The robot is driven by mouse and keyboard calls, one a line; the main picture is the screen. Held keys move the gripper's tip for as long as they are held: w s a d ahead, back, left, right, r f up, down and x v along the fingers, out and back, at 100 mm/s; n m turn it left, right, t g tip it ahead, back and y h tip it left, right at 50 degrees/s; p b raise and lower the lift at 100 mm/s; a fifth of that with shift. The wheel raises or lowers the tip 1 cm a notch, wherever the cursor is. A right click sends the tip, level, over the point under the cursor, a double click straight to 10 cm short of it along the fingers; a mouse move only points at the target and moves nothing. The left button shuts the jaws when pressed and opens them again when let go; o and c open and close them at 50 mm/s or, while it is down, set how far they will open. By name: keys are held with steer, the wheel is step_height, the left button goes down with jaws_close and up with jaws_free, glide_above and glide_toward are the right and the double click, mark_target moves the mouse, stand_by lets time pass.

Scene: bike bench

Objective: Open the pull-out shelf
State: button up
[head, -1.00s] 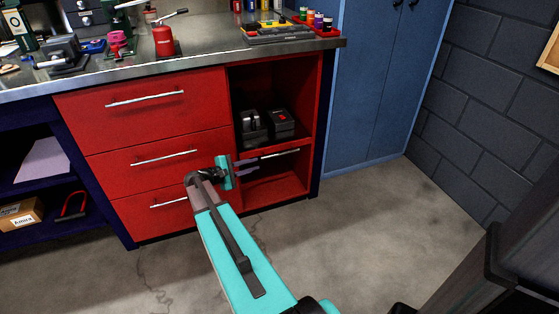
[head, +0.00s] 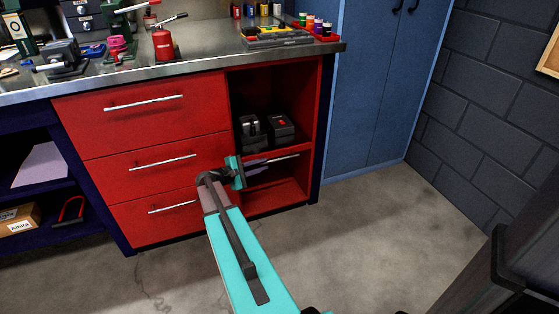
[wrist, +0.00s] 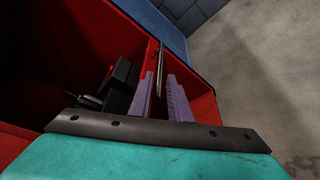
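The pull-out shelf (head: 305,150) is the red shelf in the open right-hand bay of the red cabinet, and it is pushed in. Its silver bar handle (head: 285,157) runs along the front edge. In the wrist view the handle (wrist: 160,70) shows as a thin bar in line with the gap between my fingers. My gripper (head: 258,162) is at the left end of the handle. Its purple fingers (wrist: 164,88) are apart, with a visible gap on both sides of the bar. I cannot tell how deep the bar sits between them.
Black battery-like units (head: 265,128) stand on the shelf. Three red drawers (head: 150,140) with bar handles are to the left. The metal worktop (head: 205,48) above holds tools and bottles. A blue cabinet (head: 372,90) stands right. The floor (head: 390,230) in front is clear.

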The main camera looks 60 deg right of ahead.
mark_target(278, 160)
steer(key=b+x, duration=0.1)
steer(key=x, duration=0.8)
steer(key=shift+s+d+f+b, duration=0.1)
steer(key=shift+d+b, duration=0.15)
steer(key=shift+b, duration=0.15)
